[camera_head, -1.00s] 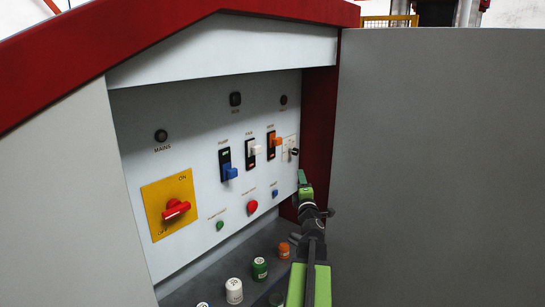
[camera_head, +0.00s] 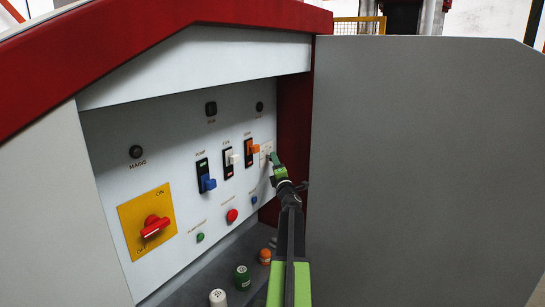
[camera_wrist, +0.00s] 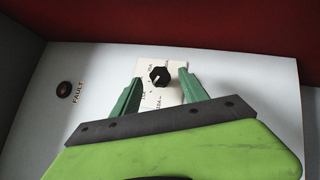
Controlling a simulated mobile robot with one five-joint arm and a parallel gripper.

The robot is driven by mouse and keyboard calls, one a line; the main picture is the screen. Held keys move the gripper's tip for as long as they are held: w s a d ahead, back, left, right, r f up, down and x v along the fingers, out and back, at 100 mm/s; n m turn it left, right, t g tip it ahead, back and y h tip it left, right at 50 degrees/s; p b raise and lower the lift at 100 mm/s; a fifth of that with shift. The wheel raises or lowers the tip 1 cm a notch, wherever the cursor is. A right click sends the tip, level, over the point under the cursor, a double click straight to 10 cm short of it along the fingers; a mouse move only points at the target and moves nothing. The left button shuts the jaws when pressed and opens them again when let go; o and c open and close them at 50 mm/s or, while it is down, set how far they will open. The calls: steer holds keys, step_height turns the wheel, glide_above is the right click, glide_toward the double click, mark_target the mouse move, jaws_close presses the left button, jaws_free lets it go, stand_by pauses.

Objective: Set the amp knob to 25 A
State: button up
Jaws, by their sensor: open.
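The amp knob (camera_wrist: 159,76) is a small black dial on a white plate (camera_wrist: 151,98) with printed amp marks, seen in the wrist view. The marks are too small to read surely, and I cannot tell which one the knob points at. My gripper (camera_wrist: 158,87) is open, with one green finger on each side of the knob in that picture. I cannot tell whether the fingers touch it. In the head view my gripper (camera_head: 274,160) is at the right end of the panel, and it largely hides the knob there.
The panel (camera_head: 180,225) carries blue, white and orange switches, a red mains knob (camera_head: 154,227) and small buttons. A large grey door (camera_head: 420,160) stands to the right of my arm. Coloured cylinders, including a green one (camera_head: 243,278), stand on the shelf below.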

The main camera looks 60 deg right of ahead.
steer(key=x, duration=0.3)
steer(key=shift+w+d, duration=0.1)
steer(key=shift+d, duration=0.05)
jaws_close()
